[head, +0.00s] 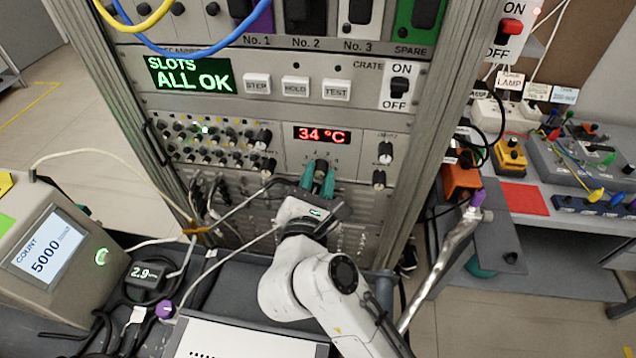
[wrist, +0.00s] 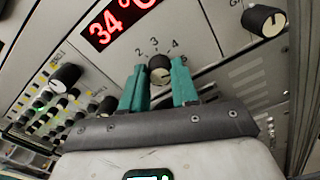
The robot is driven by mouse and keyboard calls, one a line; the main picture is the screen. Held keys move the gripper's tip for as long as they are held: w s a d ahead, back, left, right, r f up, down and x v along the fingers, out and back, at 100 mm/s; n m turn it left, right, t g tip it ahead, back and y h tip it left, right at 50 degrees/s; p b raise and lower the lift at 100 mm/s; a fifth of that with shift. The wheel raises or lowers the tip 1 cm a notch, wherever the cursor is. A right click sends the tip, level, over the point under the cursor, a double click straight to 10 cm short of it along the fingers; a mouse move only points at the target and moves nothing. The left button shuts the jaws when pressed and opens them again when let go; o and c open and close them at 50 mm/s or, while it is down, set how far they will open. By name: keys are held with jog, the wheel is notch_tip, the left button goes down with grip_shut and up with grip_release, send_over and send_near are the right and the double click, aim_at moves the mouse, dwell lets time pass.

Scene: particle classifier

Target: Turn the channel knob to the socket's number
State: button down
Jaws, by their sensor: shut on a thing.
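The channel knob (wrist: 159,75) is a dark round knob with a pale cap on the grey panel, under the red 34 °C display. Printed numbers 2, 3, 4 and 5 arc around its top. I cannot tell for sure which number its pointer is on. My gripper (wrist: 157,88) has its two teal fingers on either side of the knob and is shut on it. In the head view my gripper (head: 318,178) reaches up to the panel, and the knob (head: 321,164) shows between the fingertips. No socket number is readable.
Another black knob (wrist: 264,19) sits right of the display. Small knobs and lit buttons (head: 205,140) fill the panel's left. Several cables hang below it. A counter box (head: 62,255) reading 5000 stands at left. The rack's metal post (head: 440,120) stands at right.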

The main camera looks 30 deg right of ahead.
jog(key=shift+f+m+b, duration=0.25)
jog(key=shift+m+b, duration=0.05)
jog(key=shift+m, duration=0.3)
jog(key=c, duration=0.8)
grip_release()
jog(key=shift+r, duration=0.15)
jog(key=shift+c, duration=0.2)
jog(key=shift+s+a, duration=0.1)
jog(key=b+v, duration=0.2)
jog(key=v, duration=0.8)
jog(key=shift+s+a, duration=0.2)
jog(key=shift+s, duration=0.05)
jog(key=shift+r, duration=0.15)
